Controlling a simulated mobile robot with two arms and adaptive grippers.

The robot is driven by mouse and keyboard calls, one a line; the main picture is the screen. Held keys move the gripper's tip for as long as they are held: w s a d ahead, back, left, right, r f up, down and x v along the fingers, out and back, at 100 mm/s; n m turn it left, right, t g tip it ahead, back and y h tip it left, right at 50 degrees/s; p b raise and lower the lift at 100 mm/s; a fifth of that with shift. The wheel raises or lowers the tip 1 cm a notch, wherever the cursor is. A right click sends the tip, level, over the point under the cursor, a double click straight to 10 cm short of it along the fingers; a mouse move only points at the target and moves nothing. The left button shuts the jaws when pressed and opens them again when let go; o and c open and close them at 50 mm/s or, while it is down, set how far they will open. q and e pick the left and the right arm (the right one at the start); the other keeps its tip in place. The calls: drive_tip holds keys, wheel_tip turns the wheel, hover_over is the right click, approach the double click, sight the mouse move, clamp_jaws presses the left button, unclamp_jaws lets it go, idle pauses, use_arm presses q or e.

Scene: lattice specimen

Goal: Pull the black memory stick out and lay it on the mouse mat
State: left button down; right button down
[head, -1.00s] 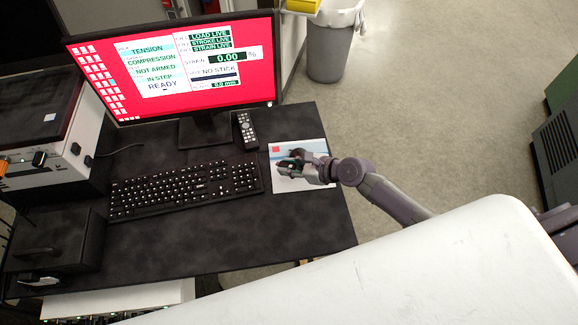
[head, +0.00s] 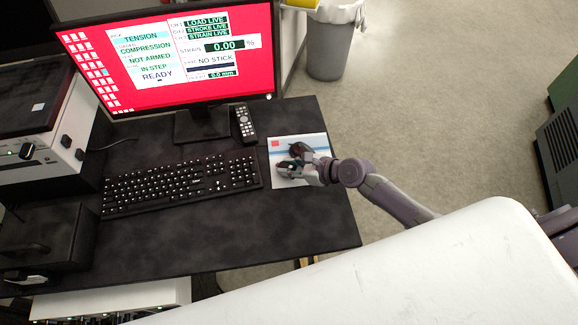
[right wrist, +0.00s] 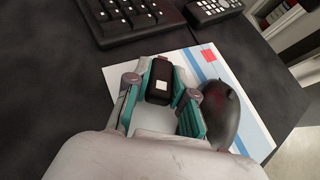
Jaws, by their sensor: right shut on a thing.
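My right gripper (head: 292,168) is over the mouse mat (head: 283,183), a white sheet with blue stripes and a red square. In the right wrist view my right gripper (right wrist: 160,98) has its teal-lined fingers shut on the black memory stick (right wrist: 160,76), which has a small pale square on it. The mat (right wrist: 188,62) lies under the stick. I cannot tell whether the stick touches the mat. In the head view the fingers mostly hide the stick. My left gripper is not in view.
A dark mouse (right wrist: 222,112) sits on the mat, close beside the right finger. A keyboard (head: 180,184) and a remote (head: 245,123) lie left of the mat. The monitor (head: 170,60) reads NO STICK. The front strip of the desk (head: 220,225) is clear.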

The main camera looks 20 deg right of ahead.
sight(295, 169)
drive_tip(key=shift+f, duration=0.35)
drive_tip(key=shift+c, duration=2.1)
unclamp_jaws()
drive_tip(key=shift+p+v, duration=0.4)
drive_tip(key=shift+v, duration=0.4)
drive_tip(key=shift+p+v, duration=0.9)
drive_tip(key=shift+v, duration=0.8)
drive_tip(key=v, duration=1.2)
